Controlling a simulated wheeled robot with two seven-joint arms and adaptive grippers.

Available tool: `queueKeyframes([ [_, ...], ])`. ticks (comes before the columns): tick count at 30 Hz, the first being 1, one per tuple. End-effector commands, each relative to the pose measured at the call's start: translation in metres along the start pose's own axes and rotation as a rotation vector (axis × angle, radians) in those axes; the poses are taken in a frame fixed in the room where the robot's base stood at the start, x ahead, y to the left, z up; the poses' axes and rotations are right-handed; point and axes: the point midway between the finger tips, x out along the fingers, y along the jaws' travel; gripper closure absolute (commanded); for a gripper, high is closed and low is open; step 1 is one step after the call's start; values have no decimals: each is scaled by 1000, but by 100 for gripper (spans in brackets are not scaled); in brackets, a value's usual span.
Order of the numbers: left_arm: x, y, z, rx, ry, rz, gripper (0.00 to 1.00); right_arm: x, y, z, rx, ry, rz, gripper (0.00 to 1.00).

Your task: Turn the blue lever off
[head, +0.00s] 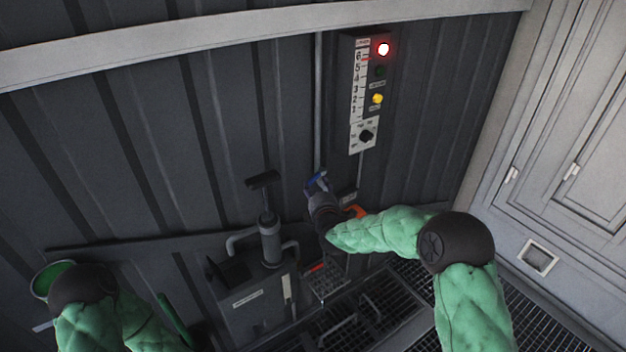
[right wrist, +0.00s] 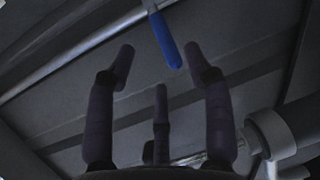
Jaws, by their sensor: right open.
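The blue lever (head: 316,180) is on the dark corrugated wall, at the bottom of a thin vertical pipe. In the right wrist view its blue handle (right wrist: 165,42) hangs at the top centre, tilted slightly. My right gripper (head: 319,194) is just below and in front of the lever in the head view and hides part of it. In the right wrist view its fingers (right wrist: 160,64) are spread and empty, with the handle's lower end between and beyond the tips. I cannot tell whether they touch. My left gripper is out of view.
A control panel (head: 364,95) with a lit red lamp, a yellow lamp and a knob is above right. A grey tank with a hand pump (head: 268,235) stands left of the gripper. An orange part (head: 357,211) shows beside my right wrist. A green bucket (head: 46,277) is far left.

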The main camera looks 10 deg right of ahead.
Motion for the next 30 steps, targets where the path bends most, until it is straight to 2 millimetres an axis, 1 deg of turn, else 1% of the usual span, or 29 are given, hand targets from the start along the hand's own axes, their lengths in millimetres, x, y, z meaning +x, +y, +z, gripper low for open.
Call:
queueKeyframes([
  [1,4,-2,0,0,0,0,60,10,-3,0,1,-1,0,48],
  [6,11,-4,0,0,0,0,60,39,-4,-1,0,0,-2,48],
  [12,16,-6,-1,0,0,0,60,62,-2,0,1,0,0,48],
  [18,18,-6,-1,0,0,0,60,70,-1,0,1,1,-2,48],
  [25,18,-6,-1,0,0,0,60,71,-1,0,1,1,-2,48],
  [26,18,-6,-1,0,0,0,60,71,-1,0,1,1,-2,50],
  [27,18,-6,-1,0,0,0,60,71,-1,0,1,1,-2,62],
  [29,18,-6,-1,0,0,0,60,70,-1,0,1,1,-2,79],
  [30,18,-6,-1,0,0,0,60,70,-1,0,1,1,-2,90],
])
